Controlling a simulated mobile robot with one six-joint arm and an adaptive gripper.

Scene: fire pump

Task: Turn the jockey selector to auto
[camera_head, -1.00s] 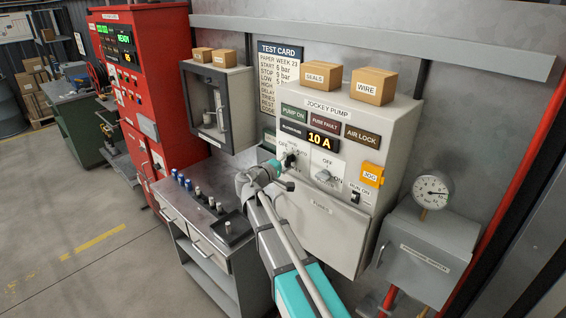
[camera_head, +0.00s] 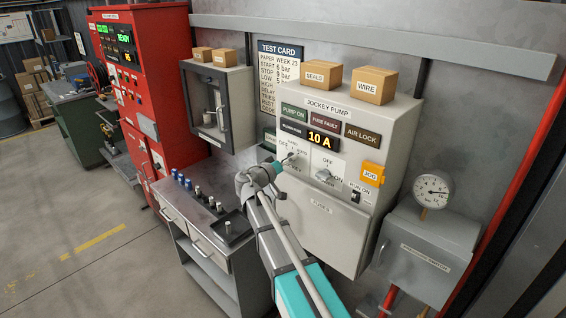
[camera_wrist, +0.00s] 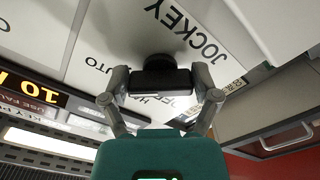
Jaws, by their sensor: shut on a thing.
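The jockey selector (camera_wrist: 160,76) is a black knob with a bar handle on a white plate in the wrist view. Its bar lies level across that picture, between my two fingers. My gripper (camera_wrist: 162,80) is shut on this bar, one finger at each end. The word AUTO stands to the left of the knob, JOCKEY on the far side, and HAND and OFF are partly covered by my fingers. I cannot tell which mark the knob points to. In the head view my gripper (camera_head: 281,166) is at the left of the grey jockey pump panel (camera_head: 310,232), mostly hiding the selector.
Right of the selector is a grey OFF/ON switch (camera_head: 328,176). Further right are an orange JOG button (camera_head: 372,174) and a RUN ON switch (camera_head: 356,196). The amber display (camera_head: 322,141) reads 10 A. Cardboard boxes (camera_head: 374,86) stand on top. A grey bench (camera_head: 222,232) stands to the left.

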